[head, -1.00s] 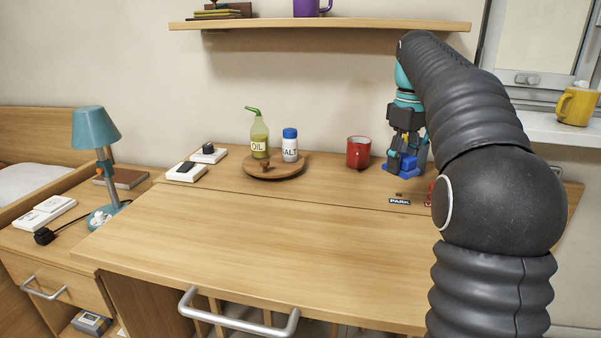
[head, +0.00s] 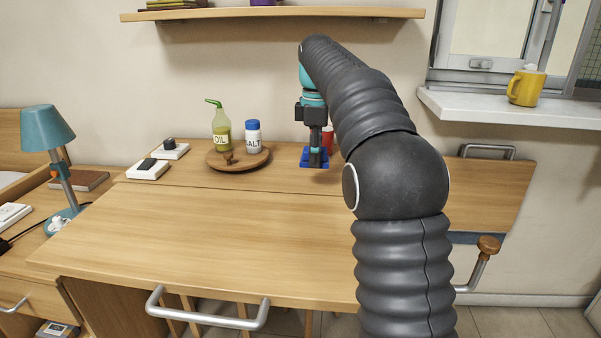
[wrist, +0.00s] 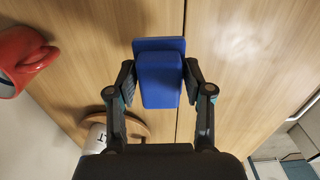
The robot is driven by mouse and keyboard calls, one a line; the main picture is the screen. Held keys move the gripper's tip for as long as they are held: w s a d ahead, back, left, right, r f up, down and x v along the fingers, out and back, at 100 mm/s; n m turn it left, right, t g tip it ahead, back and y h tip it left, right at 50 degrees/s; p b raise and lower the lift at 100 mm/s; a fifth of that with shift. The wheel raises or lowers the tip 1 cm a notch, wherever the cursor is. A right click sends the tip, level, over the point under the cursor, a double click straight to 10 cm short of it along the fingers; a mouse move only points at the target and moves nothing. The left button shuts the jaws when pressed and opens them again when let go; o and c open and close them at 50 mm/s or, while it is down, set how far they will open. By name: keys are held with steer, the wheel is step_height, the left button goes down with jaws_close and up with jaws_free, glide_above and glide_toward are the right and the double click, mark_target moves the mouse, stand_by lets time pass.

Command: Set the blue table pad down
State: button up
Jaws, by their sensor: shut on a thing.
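The blue table pad (head: 306,161) is in my gripper (head: 316,152), over the back part of the wooden table. In the wrist view the pad (wrist: 159,90) shows as a raised blue block on a wider flat plate, and both fingers of my gripper (wrist: 160,80) are shut on the block's sides. I cannot tell whether the pad's underside touches the wood. The table seam passes under it in the wrist view.
A red mug (head: 327,140) stands close behind the gripper, partly hidden. Left of it a round wooden tray (head: 220,164) holds an oil bottle (head: 221,130) and a salt jar (head: 253,137). The table's front (head: 190,235) is bare. My arm hides some of the right side.

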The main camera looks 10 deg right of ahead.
mark_target(302, 158)
steer(key=w+a+f, duration=0.2)
steer(key=shift+w+a+f, duration=0.15)
steer(key=shift+a, duration=0.25)
steer(key=shift+f, duration=1.9)
steer(key=shift+b, duration=0.3)
steer(key=o, duration=1)
steer(key=shift+f, duration=0.15)
step_height(302, 158, up, 12)
steer(key=shift+r+p, duration=0.15)
steer(key=shift+p, duration=0.2)
